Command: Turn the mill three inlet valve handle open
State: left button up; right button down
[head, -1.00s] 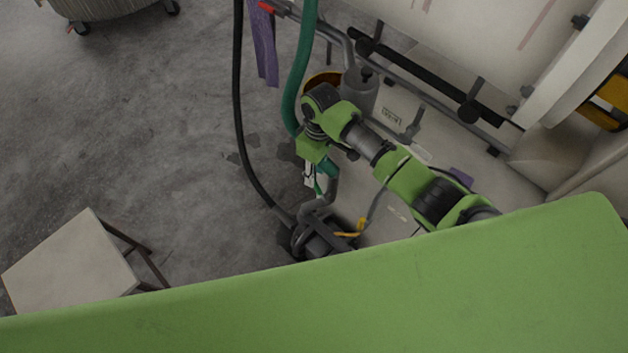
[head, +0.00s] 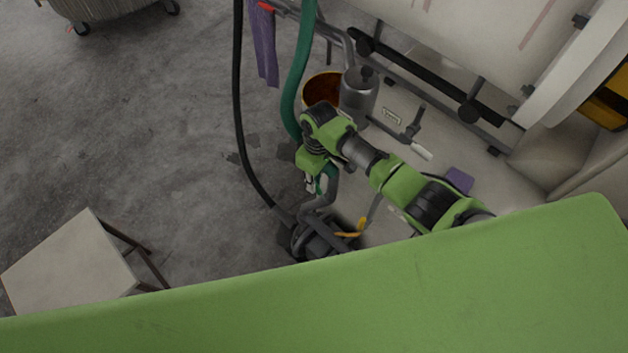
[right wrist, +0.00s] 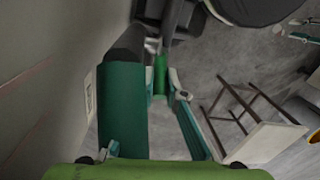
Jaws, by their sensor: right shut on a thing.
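In the head view my right gripper (head: 316,184) points down beside the bent grey pipe (head: 329,194). It is shut on a green handle that looks like the inlet valve handle; in the head view my wrist largely covers it. In the right wrist view a green grip (right wrist: 160,75) shows between the fingers, below dark metal fittings. I cannot tell the handle's exact angle. A yellow lever (head: 350,232) sits on the dark pipework to the lower right of my gripper. My left gripper is not in view.
A green hose (head: 299,70) and a black hose (head: 240,120) hang close left of my arm. A brown bucket (head: 321,88) and a grey metal pot (head: 358,92) stand behind it. A pale stool (head: 70,265) stands at lower left. The floor between is clear.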

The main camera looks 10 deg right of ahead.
aim_at(318, 190)
jog(key=shift+s+d+r+t+y+p, duration=0.25)
jog(key=shift+s+t+y+p, duration=0.2)
jog(key=shift+p, duration=0.75)
jog(key=shift+s+d+r+t+y+p, duration=0.25)
jog(key=shift+t+p, duration=0.3)
jog(key=shift+p, duration=0.6)
jog(key=shift+s+t, duration=0.15)
jog(key=shift+t, duration=0.15)
jog(key=shift+s+d+t+y+p, duration=0.25)
jog(key=shift+s+t+y+p, duration=0.05)
jog(key=shift+t+y+p, duration=0.2)
jog(key=shift+s+d+t+y, duration=0.2)
jog(key=shift+s+t+y, duration=0.15)
jog(key=shift+t, duration=0.35)
jog(key=c, duration=2.1)
grip_release()
